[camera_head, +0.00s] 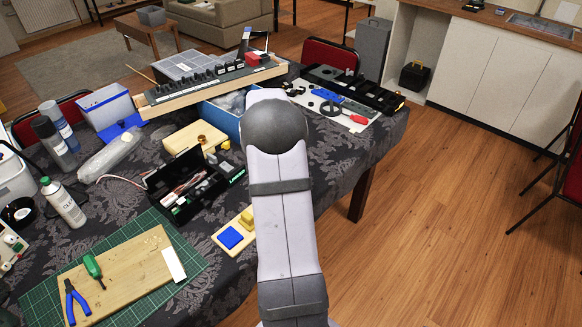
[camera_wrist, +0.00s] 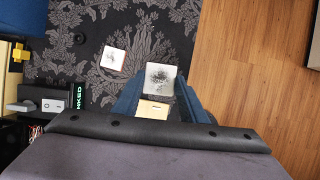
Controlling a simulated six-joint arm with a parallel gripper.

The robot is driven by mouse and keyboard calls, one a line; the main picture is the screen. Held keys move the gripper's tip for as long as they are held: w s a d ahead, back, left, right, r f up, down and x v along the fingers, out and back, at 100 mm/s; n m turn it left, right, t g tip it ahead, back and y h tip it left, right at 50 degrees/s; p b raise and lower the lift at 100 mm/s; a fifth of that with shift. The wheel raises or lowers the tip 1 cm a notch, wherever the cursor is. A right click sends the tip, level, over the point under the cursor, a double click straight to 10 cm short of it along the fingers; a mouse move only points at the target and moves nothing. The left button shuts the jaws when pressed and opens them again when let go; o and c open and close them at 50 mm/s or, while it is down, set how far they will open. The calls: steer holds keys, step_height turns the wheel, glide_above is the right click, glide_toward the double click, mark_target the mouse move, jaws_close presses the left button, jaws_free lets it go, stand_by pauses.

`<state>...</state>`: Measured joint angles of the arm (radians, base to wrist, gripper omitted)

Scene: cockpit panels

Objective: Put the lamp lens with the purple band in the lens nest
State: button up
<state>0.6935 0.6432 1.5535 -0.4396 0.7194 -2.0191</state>
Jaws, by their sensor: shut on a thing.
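My gripper (camera_wrist: 161,84) shows in the wrist view with two blue fingers closing in on a pale, square, speckled piece (camera_wrist: 160,78) between their tips. It looks like a lamp lens, but I cannot make out a purple band on it. A smaller white-edged square (camera_wrist: 115,57) lies on the patterned cloth to its left; I cannot tell whether it is the lens nest. A light wooden piece (camera_wrist: 153,110) shows between the fingers, nearer the wrist. In the head view my arm hides the gripper and the held piece.
A wooden stand with a blue square (camera_head: 230,237) and a yellow block (camera_head: 247,217) sits left of my arm. A black box with green lettering (camera_head: 190,187) is behind it. The table edge is on the right, with wooden floor (camera_wrist: 240,60) beyond.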

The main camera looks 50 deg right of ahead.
steer(key=w+a+r+n+p, duration=0.1)
steer(key=w+a+r+p, duration=0.2)
steer(key=a+p, duration=0.25)
steer(key=s+a+f+m+p, duration=0.1)
steer(key=s+a+f+p, duration=0.1)
steer(key=a+f, duration=0.2)
steer(key=shift+a+f+m, duration=0.2)
steer(key=shift+a+m, duration=0.1)
steer(key=shift+f, duration=0.15)
step_height(320, 180, down, 4)
steer(key=b, duration=0.4)
steer(key=shift+f+b, duration=0.95)
steer(key=shift+f, duration=0.15)
steer(key=shift+f, duration=0.25)
